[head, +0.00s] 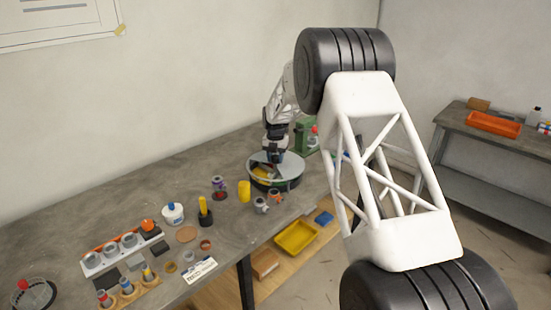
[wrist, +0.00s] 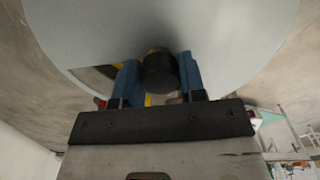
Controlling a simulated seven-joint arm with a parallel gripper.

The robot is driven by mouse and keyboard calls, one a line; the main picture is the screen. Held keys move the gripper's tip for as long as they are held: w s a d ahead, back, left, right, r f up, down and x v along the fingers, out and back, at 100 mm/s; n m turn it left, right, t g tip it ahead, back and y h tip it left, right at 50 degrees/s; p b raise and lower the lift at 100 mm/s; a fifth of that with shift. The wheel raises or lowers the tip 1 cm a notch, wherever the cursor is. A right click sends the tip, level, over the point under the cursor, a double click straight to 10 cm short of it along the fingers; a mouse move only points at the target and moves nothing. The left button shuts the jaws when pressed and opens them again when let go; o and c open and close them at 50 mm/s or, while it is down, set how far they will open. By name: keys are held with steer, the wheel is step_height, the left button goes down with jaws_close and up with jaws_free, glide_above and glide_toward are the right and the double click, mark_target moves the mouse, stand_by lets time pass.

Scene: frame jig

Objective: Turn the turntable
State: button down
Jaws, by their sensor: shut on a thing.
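The turntable (head: 292,172) is a round, pale grey disc on a dark base with a green band, near the far end of the workbench. In the wrist view its pale disc (wrist: 220,35) fills most of the picture. My gripper (head: 274,157) is down at the disc. In the wrist view my gripper (wrist: 158,75) has its two blue fingers shut on a dark round knob (wrist: 158,72) that stands on the disc. A dark and yellow patch on the disc is partly hidden behind the fingers.
A yellow block (head: 244,191), small grey fittings (head: 261,205) and a cup with a yellow handle (head: 205,212) stand near the turntable. A green device (head: 305,136) stands behind it. A yellow tray (head: 296,237) lies on the lower shelf.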

steer(key=shift+n, duration=1.2)
steer(key=c, duration=0.7)
jaws_free()
steer(key=shift+r, duration=3.9)
